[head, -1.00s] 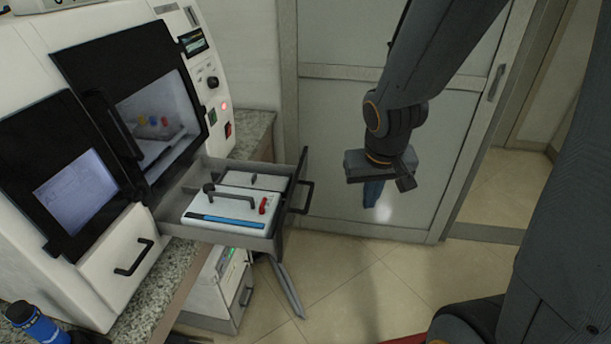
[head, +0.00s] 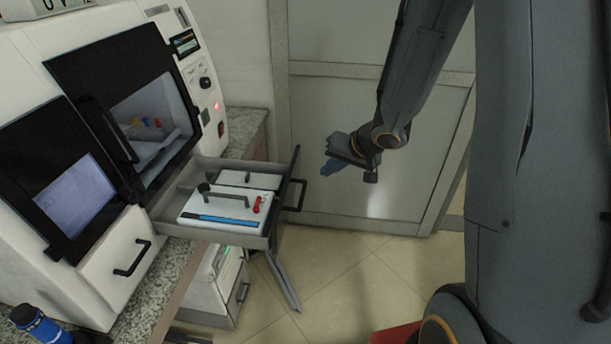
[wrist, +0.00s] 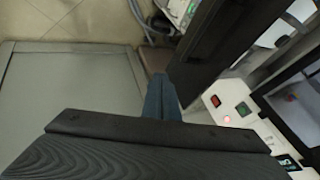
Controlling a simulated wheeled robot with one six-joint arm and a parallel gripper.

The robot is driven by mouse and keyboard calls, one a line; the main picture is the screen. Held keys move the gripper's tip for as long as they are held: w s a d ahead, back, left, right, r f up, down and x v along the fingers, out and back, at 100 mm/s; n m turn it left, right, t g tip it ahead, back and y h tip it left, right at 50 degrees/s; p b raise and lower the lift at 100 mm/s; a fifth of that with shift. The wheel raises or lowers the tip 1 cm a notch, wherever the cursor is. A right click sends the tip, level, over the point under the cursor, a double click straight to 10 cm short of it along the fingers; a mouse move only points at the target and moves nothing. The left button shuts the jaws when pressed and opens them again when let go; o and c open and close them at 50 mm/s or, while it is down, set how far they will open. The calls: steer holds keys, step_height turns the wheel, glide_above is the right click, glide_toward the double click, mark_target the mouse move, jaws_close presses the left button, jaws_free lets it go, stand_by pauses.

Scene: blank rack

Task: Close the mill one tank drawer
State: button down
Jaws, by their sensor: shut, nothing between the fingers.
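The mill one tank drawer (head: 208,249) is pulled out from the white mill at the left of the head view. It holds a white tank lid (head: 232,208) with a black handle, a blue strip and a red fitting. Its dark front panel with a black handle (head: 294,196) faces right. My gripper (head: 331,168) is shut and empty, to the right of the drawer front and apart from it, with its blue fingers pointing left. In the wrist view the blue fingers (wrist: 161,98) are together, and the dark drawer front (wrist: 205,50) shows beyond them.
A closed drawer (head: 115,262) sits in the mill's lower front beside the open one. A blue bottle (head: 38,324) stands on the granite counter at lower left. A pale cabinet door (head: 335,110) stands behind my gripper. Tiled floor is open below.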

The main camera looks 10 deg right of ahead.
steer(key=w+a+f, duration=0.4)
steer(key=a, duration=0.1)
steer(key=shift+w+a+f, duration=0.2)
steer(key=shift+w+a, duration=0.05)
steer(key=shift+a, duration=0.05)
